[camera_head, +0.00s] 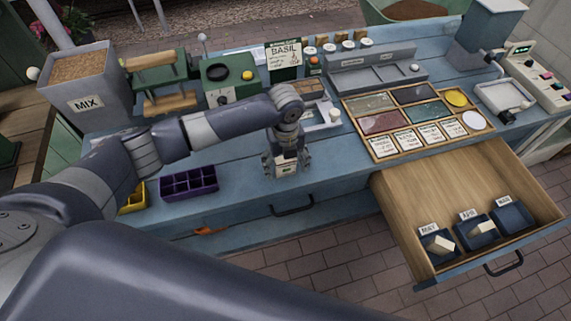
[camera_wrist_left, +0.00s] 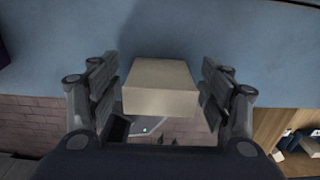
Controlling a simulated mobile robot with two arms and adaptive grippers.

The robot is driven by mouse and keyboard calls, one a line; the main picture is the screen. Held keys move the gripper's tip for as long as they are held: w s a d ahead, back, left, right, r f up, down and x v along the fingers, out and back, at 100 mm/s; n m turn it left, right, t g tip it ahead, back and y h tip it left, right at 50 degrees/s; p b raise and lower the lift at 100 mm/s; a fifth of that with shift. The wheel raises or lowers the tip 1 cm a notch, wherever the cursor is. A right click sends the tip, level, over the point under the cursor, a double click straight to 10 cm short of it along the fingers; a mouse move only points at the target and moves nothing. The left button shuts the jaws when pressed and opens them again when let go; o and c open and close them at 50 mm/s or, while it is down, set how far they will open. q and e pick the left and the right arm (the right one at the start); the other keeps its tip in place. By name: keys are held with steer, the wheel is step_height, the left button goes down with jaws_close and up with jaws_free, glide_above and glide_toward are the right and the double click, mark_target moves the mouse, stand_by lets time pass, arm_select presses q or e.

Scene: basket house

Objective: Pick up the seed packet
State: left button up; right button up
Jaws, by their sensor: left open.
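The seed packet (camera_head: 286,169) stands upright near the front edge of the blue bench, left of the open drawer; only its pale lower front shows in the head view. In the left wrist view it is a beige box (camera_wrist_left: 160,88), seen from above. My left gripper (camera_head: 287,160) is over it, pointing down, its open fingers on both sides of the packet. In the wrist view, gaps show between the packet and both fingers. My right gripper is not in view.
A purple divided tray (camera_head: 189,183) sits to the left on the bench. A wooden tray (camera_head: 391,158) with labelled cards and coloured panels lies to the right. The open drawer (camera_head: 450,190) juts out at front right with several small dark bins. A BASIL sign (camera_head: 284,56) stands behind.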

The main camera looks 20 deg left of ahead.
arm_select(q)
steer(key=c, duration=1)
steer(key=shift+r, duration=0.15)
